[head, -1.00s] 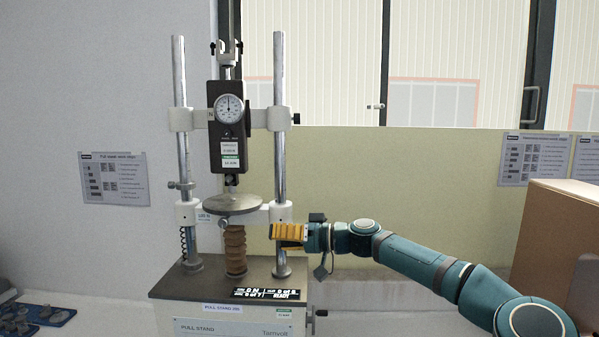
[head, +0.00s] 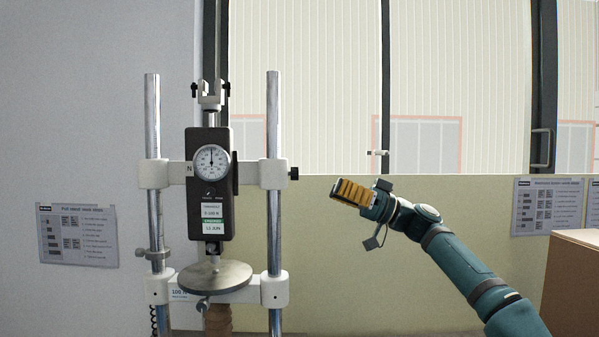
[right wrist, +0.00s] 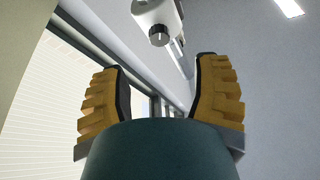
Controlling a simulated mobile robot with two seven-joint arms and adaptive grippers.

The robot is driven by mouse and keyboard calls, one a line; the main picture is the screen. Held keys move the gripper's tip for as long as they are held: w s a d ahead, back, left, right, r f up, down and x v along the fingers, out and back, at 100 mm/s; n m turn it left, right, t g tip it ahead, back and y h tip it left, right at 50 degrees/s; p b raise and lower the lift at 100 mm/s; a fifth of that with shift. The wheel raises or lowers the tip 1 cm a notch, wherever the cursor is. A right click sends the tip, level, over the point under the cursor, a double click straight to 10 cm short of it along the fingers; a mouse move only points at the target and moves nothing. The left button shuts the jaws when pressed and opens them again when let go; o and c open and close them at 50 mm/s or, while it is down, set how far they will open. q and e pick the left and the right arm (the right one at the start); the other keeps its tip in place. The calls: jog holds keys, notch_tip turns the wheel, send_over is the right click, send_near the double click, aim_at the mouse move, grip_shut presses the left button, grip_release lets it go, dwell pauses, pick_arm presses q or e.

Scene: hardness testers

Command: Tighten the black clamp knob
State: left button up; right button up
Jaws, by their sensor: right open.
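The black clamp knob (head: 294,174) sticks out from the right side of the white upper crosshead (head: 272,174), beside the right steel post of the pull stand. My right gripper (head: 338,190) has yellow ribbed fingers and is to the right of the knob and slightly lower, apart from it. In the right wrist view, the gripper (right wrist: 160,68) is open and empty, and a dark knob (right wrist: 158,38) on the white clamp body shows beyond and between the fingertips. My left gripper is not in view.
The dial gauge (head: 212,162) hangs between the two posts, above a round grey plate (head: 215,277). A low beige partition (head: 420,260) stands behind my arm. A brown box (head: 572,285) is at the far right. The space between gripper and knob looks clear.

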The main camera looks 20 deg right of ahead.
aim_at(295, 173)
jog(key=p+x, duration=0.2)
jog(key=x, duration=0.7)
jog(key=shift+w+a, duration=0.1)
jog(key=shift+w, duration=0.05)
grip_shut()
